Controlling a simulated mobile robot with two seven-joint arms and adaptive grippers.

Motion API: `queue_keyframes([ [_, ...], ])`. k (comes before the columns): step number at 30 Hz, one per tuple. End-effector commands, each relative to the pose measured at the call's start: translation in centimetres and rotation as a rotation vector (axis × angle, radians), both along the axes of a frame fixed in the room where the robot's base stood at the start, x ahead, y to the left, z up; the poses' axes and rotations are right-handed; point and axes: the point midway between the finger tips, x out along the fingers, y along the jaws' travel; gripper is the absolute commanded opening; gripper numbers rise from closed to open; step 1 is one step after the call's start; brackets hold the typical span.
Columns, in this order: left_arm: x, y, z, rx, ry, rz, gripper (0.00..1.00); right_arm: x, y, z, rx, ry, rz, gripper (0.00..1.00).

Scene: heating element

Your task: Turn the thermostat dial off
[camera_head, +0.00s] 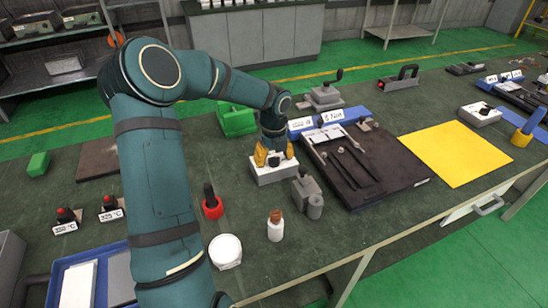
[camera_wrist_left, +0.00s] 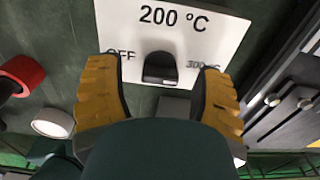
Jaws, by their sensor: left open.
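The thermostat is a white box (camera_head: 275,175) on the green bench, below my left gripper (camera_head: 275,157) in the head view. In the left wrist view its white face (camera_wrist_left: 205,28) reads OFF at left, 200 °C at top and 300 °C at right, partly hidden. The black dial (camera_wrist_left: 159,68) sits in the middle of that face. My left gripper's yellow fingers (camera_wrist_left: 162,80) are open on either side of the dial, with gaps to it. Which mark the dial points to, I cannot tell for sure. My right gripper is not in view.
A dark plate (camera_head: 350,165) with rods lies right of the thermostat. A grey metal block (camera_head: 307,192), a white bottle (camera_head: 275,228) and a red-based tool (camera_head: 212,205) stand in front of it. A similar white box (camera_head: 482,115) stands far right, past a yellow sheet (camera_head: 455,152).

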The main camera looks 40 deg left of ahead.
Motion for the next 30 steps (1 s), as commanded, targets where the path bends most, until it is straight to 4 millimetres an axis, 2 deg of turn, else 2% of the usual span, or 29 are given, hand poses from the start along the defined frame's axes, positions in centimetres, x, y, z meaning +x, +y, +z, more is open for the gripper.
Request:
queue_keyframes([
  [1, 0.0, 0.0, 0.0, 0.000, 0.000, 0.000, 0.68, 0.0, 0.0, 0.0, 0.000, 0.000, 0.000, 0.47],
  [5, 0.0, 0.0, 0.0, 0.000, 0.000, 0.000, 0.23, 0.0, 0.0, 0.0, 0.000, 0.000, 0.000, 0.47],
  [6, 0.0, 0.0, 0.0, 0.000, 0.000, 0.000, 0.09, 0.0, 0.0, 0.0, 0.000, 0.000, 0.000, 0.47],
  [7, 0.0, 0.0, 0.0, 0.000, 0.000, 0.000, 0.00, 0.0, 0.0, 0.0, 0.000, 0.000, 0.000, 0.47],
  [20, 0.0, 0.0, 0.1, 0.000, 0.001, 0.067, 0.00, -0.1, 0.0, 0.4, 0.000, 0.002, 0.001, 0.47],
  [30, 0.0, -0.1, 0.2, 0.001, 0.000, 0.324, 0.00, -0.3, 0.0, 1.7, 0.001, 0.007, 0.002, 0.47],
])
